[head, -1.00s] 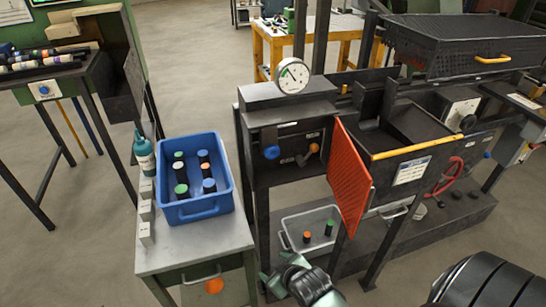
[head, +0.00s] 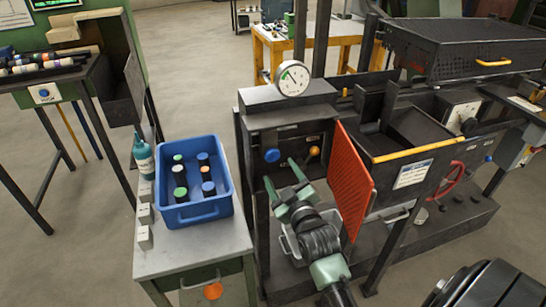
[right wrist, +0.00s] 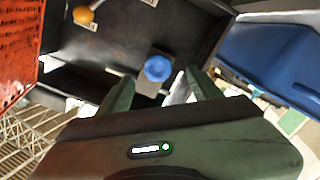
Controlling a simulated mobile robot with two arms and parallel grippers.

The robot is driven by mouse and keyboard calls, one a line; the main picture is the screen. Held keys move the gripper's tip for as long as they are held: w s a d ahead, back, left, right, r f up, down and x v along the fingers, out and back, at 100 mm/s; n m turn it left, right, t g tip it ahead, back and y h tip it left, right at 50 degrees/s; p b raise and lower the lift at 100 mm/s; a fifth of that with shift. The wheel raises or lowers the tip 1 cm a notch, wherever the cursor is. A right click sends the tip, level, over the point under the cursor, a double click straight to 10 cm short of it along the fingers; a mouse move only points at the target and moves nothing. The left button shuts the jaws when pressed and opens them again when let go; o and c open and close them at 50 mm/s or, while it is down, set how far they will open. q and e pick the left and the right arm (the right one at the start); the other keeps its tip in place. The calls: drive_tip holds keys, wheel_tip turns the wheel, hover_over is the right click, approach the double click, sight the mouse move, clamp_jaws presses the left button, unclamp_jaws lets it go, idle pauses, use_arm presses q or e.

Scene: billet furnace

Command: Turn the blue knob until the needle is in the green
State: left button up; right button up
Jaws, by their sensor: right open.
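The blue knob (head: 272,155) is on the dark front panel of the furnace, left of an orange-knobbed lever (head: 314,151). The round white gauge (head: 292,77) stands on top above the panel. Its dark needle slants to the upper left; its coloured bands are too small to read surely. My right gripper (head: 281,174) is open and empty just in front of and below the blue knob. In the right wrist view the blue knob (right wrist: 158,68) shows ahead between the fingers, seemingly untouched. My left gripper is not in view.
An open red perforated door (head: 353,180) stands just right of my right arm. A blue bin (head: 222,208) with several capped cylinders sits on the grey cabinet at left. A grey tray (head: 290,245) lies below the panel, partly hidden by my arm.

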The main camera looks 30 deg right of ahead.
sight(273, 157)
drive_tip(key=x, duration=0.8)
drive_tip(key=shift+s+d+r+p, duration=0.1)
drive_tip(key=shift+r+p, duration=0.1)
drive_tip(key=shift+p, duration=0.15)
